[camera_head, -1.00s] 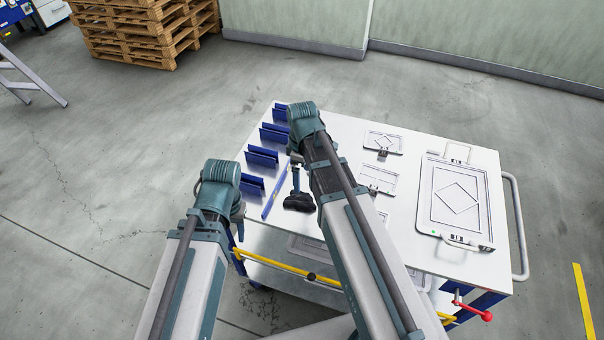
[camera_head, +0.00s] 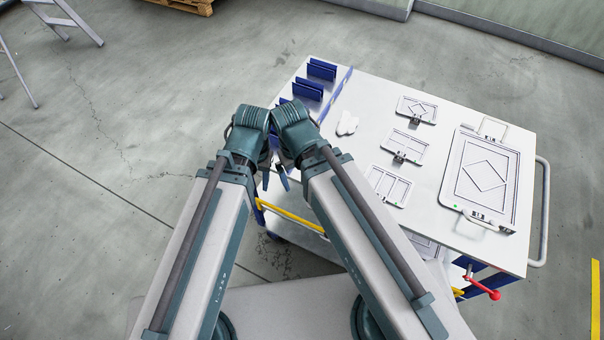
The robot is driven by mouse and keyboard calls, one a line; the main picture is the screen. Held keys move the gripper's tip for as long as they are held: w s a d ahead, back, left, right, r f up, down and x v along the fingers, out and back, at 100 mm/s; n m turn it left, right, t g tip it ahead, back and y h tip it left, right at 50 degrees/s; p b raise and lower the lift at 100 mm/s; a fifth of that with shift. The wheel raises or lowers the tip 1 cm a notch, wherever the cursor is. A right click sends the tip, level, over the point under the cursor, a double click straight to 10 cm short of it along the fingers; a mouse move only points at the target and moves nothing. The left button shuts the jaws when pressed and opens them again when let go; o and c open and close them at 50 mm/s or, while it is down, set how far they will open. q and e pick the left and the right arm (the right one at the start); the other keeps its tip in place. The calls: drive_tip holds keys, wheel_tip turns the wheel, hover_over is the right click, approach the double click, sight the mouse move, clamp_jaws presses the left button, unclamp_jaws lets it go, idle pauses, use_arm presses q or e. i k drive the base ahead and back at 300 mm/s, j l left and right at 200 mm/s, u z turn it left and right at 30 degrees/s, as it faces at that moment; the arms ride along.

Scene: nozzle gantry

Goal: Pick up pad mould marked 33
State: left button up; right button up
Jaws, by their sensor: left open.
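Several flat white pad moulds lie on the white cart top (camera_head: 365,85). Three small ones stand in a column: the far mould with a diamond outline (camera_head: 417,109), the middle mould (camera_head: 406,146) and the near mould (camera_head: 389,187). A large framed mould (camera_head: 482,176) with a diamond outline lies to their right. Their numbers are too small to read, so I cannot tell which is 33. My left gripper (camera_head: 274,180) points down, open, left of the moulds near the cart's left edge, apart from them. My right gripper is mostly hidden behind its own wrist.
Blue upright racks (camera_head: 308,90) line the cart's left edge. A white glove-like item (camera_head: 347,123) lies beside them. A yellow bar (camera_head: 290,215) runs along the cart's near side, and a red-knobbed lever (camera_head: 484,288) sticks out.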

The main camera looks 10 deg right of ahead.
sight(391, 187)
drive_tip(key=z, duration=2.8)
drive_tip(key=k, duration=0.85)
